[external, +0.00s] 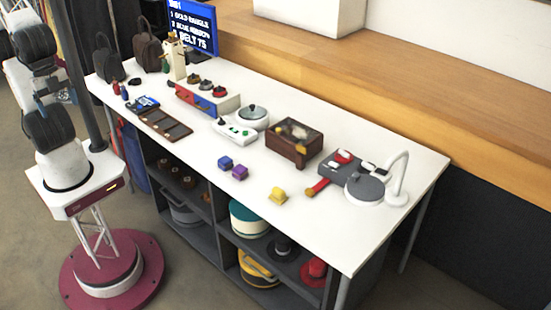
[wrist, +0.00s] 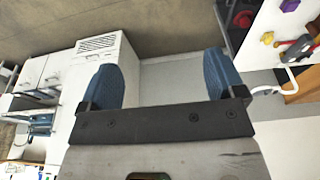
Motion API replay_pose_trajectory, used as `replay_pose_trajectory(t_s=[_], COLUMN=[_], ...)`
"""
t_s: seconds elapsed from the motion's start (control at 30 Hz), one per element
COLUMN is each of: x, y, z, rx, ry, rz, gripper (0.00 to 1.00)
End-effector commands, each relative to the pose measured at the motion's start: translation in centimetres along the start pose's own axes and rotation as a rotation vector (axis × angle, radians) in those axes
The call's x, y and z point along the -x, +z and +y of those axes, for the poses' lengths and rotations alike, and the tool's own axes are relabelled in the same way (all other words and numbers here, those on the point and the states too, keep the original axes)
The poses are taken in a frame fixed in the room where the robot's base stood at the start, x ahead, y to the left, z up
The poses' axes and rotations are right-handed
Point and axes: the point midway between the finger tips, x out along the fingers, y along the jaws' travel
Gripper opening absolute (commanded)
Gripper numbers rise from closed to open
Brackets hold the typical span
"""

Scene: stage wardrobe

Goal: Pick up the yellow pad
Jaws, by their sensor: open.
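The yellow pad (external: 278,195) is a small yellow block on the white table, towards its front right. It also shows in the wrist view (wrist: 267,38), small and near the right edge. My gripper (wrist: 163,68) has two blue fingers spread wide apart with nothing between them. It is far from the pad; in the external view my arm is folded up at the left, beyond the table's left end.
On the white table (external: 352,240), a blue block (external: 225,163) and a purple block (external: 240,172) lie left of the pad. A brown box (external: 293,146) stands behind it. A grey device (external: 340,167) and white lamp (external: 396,185) are to the right. The front right tabletop is clear.

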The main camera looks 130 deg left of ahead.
Motion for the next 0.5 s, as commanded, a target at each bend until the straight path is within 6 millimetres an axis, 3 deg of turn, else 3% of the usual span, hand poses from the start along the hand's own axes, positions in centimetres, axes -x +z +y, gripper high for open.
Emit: replay_pose_trajectory(t_s=[0.33,0.5], x=[0.0,0.0], y=[-0.2,-1.4], z=[-0.1,-0.4], rx=[0.004,0.035], ry=[0.0,-0.003], rz=[-0.001,-0.005], gripper=[0.89,0.89])
